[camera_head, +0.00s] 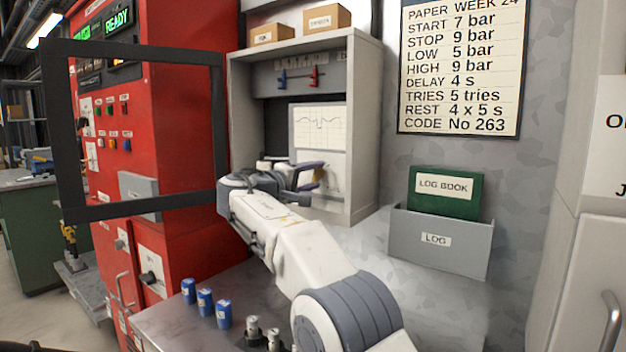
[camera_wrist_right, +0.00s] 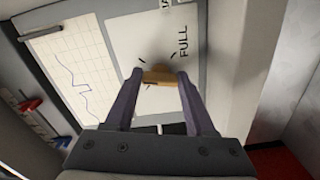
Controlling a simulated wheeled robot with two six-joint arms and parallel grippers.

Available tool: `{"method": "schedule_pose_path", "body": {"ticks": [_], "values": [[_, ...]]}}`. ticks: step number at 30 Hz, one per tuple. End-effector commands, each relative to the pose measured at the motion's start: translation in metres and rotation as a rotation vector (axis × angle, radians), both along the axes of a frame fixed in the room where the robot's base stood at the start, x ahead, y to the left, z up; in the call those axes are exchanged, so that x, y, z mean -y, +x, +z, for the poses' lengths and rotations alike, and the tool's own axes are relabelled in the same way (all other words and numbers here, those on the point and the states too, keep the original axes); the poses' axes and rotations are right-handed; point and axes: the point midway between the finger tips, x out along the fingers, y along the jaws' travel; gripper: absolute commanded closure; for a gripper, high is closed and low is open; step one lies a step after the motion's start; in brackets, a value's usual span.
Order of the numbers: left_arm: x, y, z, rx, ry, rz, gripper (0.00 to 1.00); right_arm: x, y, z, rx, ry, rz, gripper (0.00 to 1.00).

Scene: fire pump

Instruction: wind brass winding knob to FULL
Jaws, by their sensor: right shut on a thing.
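The brass winding knob (camera_wrist_right: 158,78) sits on a pale plate in the right wrist view. FULL (camera_wrist_right: 184,42) is printed on this plate near the knob, with short dark marks around it. My right gripper (camera_wrist_right: 160,75) is shut on the knob, one finger on each side. In the head view my right gripper (camera_head: 308,176) reaches into the grey recorder cabinet (camera_head: 362,120), below the chart paper (camera_head: 318,128). The knob is hidden there by the gripper and arm. My left gripper is not in view.
The cabinet's dark-framed door (camera_head: 70,140) stands open to the left, before the red panel (camera_head: 170,100). Blue cylinders (camera_head: 205,302) stand on the metal bench below. A log box (camera_head: 440,240) with a green log book (camera_head: 445,190) hangs at right.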

Motion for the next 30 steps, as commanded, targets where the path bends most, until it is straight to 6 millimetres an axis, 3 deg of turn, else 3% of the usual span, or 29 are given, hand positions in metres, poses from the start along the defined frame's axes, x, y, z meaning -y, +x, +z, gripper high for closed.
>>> {"method": "schedule_pose_path", "body": {"ticks": [12, 13, 15, 25, 30], "values": [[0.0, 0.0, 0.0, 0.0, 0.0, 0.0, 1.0, -0.001, 0.0, -0.001, 0.002, 0.006, 0.001, 1.0], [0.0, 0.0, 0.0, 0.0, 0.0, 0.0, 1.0, -0.001, 0.0, -0.001, 0.002, 0.006, 0.001, 0.41], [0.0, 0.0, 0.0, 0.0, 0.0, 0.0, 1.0, -0.001, 0.0, -0.001, 0.002, 0.006, 0.001, 0.15], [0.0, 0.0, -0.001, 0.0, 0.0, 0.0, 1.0, -0.001, -0.001, 0.0, 0.003, 0.005, 0.001, 0.15], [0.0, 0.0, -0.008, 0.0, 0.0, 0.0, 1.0, -0.012, -0.015, -0.001, 0.003, 0.005, 0.003, 0.15]]}}
